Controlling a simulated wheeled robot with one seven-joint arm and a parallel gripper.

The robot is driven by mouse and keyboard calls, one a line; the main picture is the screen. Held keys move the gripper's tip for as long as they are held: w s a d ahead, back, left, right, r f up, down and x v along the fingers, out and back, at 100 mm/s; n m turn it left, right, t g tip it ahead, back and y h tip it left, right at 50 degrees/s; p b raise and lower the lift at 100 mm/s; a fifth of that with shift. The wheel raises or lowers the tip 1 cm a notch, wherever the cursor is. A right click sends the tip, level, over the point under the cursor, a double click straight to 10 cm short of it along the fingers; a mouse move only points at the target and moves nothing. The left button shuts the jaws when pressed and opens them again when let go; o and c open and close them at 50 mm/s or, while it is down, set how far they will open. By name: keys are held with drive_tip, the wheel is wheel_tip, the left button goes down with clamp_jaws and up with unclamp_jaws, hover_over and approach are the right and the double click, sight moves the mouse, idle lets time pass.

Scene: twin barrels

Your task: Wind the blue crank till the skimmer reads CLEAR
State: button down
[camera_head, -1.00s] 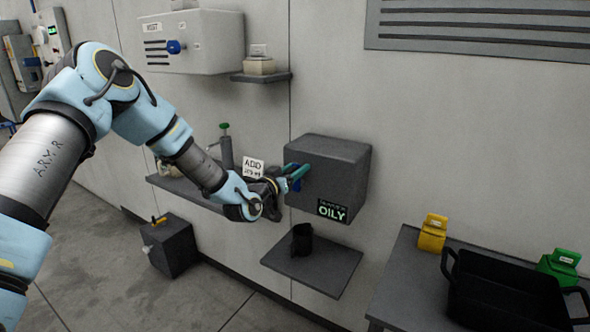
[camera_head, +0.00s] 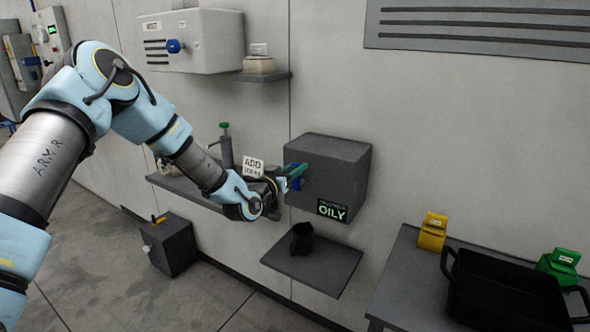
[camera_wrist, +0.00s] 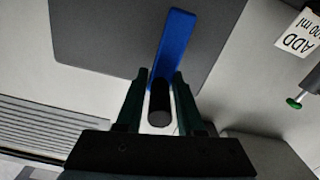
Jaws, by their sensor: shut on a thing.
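The skimmer is a dark grey box (camera_head: 338,165) on the wall, with a small display (camera_head: 332,210) that reads OILY. The blue crank (camera_head: 297,184) is on its left side, mostly hidden by my gripper in the head view. In the wrist view the crank's blue arm (camera_wrist: 175,42) runs up from its black handle (camera_wrist: 159,103). My gripper (camera_head: 293,171) is at the crank, its green fingers (camera_wrist: 158,90) shut on the black handle, one on each side.
Below the skimmer a small shelf (camera_head: 335,262) bears a black cup (camera_head: 302,238). A left shelf (camera_head: 185,188) holds a green-topped bottle (camera_head: 225,148) and an ADD card (camera_head: 253,167). A table at right bears a black tray (camera_head: 452,312), a yellow container (camera_head: 432,232) and a green container (camera_head: 562,264).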

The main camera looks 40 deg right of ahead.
drive_tip(key=shift+s+d+f+m+b, duration=0.2)
drive_tip(key=shift+s+m+b, duration=0.25)
drive_tip(key=shift+b, duration=0.65)
